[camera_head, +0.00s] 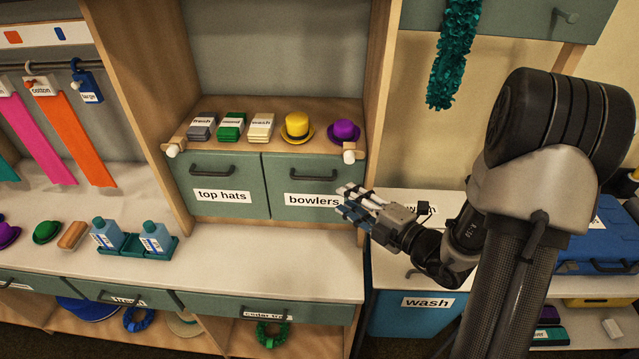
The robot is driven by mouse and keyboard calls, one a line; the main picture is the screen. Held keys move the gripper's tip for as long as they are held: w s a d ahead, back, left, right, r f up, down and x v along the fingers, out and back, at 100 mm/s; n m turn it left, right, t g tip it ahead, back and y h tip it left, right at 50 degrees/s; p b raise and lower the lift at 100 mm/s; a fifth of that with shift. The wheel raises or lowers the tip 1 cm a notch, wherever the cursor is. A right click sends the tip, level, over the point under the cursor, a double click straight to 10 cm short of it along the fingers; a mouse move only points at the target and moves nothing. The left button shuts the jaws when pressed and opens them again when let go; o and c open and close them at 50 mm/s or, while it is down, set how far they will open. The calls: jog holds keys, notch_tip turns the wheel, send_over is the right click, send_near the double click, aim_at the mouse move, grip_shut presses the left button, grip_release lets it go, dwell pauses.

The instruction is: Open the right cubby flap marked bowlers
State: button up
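The right cubby flap (290,208) is green, carries a white "bowlers" label and has a dark bar handle (308,171) near its top. It looks shut. My gripper (342,203) is at the flap's lower right edge, just right of the label and below the handle. Its fingers point left toward the flap and seem a little apart, with nothing seen between them. I cannot tell whether they touch the flap. The left flap (215,209), labelled "top hats", is shut beside it.
Above the flaps a shelf (277,107) holds folded cloths, a yellow hat (297,127) and a purple hat (344,131). A white knob (349,157) sits at its right front corner. The pale counter (250,262) below the flaps is clear. A blue "wash" bin (400,318) stands right.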

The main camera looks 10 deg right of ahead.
aim_at(315, 180)
jog(key=b+x, duration=0.2)
jog(key=x, duration=0.9)
jog(key=shift+w, duration=0.1)
jog(key=shift+c, duration=0.3)
grip_shut()
